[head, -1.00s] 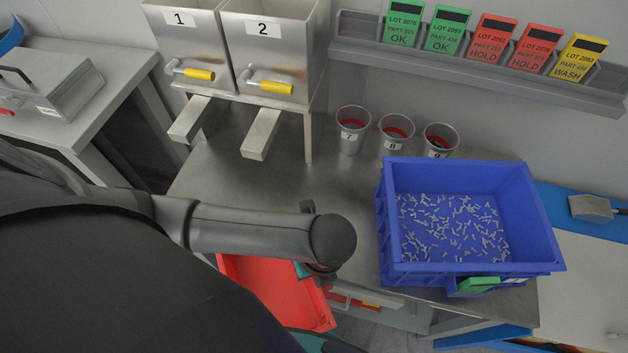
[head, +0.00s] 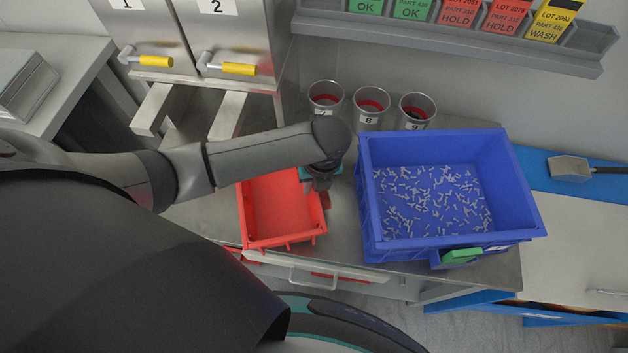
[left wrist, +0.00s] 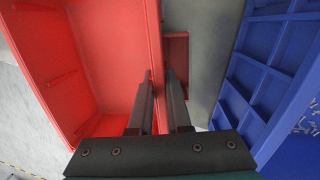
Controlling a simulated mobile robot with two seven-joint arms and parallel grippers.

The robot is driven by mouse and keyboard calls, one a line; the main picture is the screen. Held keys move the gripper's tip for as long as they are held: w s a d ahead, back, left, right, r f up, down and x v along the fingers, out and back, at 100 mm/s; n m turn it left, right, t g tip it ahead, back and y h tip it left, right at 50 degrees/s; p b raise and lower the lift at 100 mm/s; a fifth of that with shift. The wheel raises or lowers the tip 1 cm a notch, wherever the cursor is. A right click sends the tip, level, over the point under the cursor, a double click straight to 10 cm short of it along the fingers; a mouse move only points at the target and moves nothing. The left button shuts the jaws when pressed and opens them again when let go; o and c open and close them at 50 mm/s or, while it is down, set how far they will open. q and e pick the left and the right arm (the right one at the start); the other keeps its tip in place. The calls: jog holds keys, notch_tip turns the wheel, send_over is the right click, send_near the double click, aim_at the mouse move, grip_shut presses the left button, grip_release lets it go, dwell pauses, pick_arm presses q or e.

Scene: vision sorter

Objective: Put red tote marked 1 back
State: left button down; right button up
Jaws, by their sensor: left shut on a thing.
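The red tote (head: 278,208) is an empty open box over the front part of the steel bench, left of the blue bin (head: 375,235). My left gripper (head: 320,188) is at the tote's right side. In the left wrist view the fingers (left wrist: 162,82) are shut on the tote's right wall, and the tote (left wrist: 105,50) fills the left side. No number mark shows on it. I cannot tell if its bottom touches the bench. My right gripper is out of view.
The blue bin holds many small grey parts and stands close right of my gripper. Three metal cups (head: 368,108) stand behind. Two steel hoppers with yellow handles (head: 238,69) are at back left, above chutes. The bench (head: 195,218) is clear left of the tote.

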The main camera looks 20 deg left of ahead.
pick_arm(q)
jog(key=shift+w+a, duration=0.25)
jog(key=shift+w, duration=0.85)
jog(key=shift+w+f+b, duration=0.15)
jog(key=shift+f+b, duration=0.15)
jog(key=shift+f, duration=1.4)
jog(key=shift+f, duration=0.15)
jog(key=c, duration=0.9)
grip_release()
jog(key=shift+o, duration=0.2)
notch_tip(320, 180, up, 12)
jog(key=d+p, duration=0.1)
jog(key=p, duration=0.1)
jog(key=shift+s+d, duration=0.2)
jog(key=shift+d, duration=0.15)
